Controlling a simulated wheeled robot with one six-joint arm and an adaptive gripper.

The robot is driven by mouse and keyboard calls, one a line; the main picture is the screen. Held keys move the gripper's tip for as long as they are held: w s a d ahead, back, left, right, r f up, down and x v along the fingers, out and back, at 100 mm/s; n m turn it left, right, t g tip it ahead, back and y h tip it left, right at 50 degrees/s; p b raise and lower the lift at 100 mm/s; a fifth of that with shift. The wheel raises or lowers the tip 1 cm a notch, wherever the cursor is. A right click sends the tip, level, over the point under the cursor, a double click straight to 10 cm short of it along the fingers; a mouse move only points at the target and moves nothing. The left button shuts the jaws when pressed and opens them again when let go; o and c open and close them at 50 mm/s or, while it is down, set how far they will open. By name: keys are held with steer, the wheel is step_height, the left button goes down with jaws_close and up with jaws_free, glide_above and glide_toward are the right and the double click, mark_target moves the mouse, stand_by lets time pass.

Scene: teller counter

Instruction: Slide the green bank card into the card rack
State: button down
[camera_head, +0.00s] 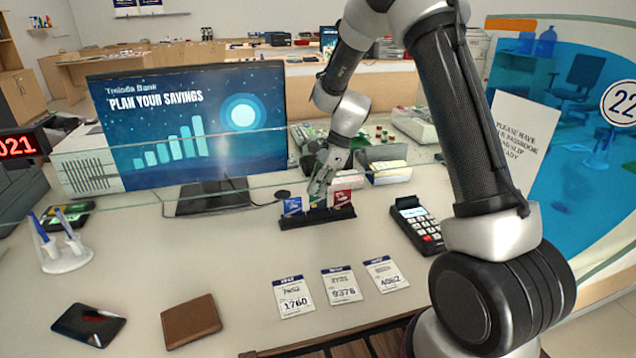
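The card rack (318,218) is a low black holder on the counter, in front of the monitor. A blue card (292,206) stands in its left part and a red card (342,198) in its right part. A small patch of the green bank card (314,203) shows between them, at the middle of the rack. My gripper (317,190) points down over the rack's middle, with its fingertips at the green card's top. The fingers hide most of that card. I cannot tell whether they grip it or how deep it sits.
A monitor (190,120) stands behind left, behind a low glass edge. A card terminal (418,225) is to the right. Several paper number slips (338,286), a brown wallet (190,320) and a dark phone-like slab (88,324) lie in front. A pen holder (62,258) stands at left.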

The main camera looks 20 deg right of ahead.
steer(key=shift+f, duration=1.15)
steer(key=c, duration=1.6)
jaws_free()
steer(key=shift+o, duration=0.2)
steer(key=shift+r, duration=0.1)
steer(key=shift+r, duration=3.4)
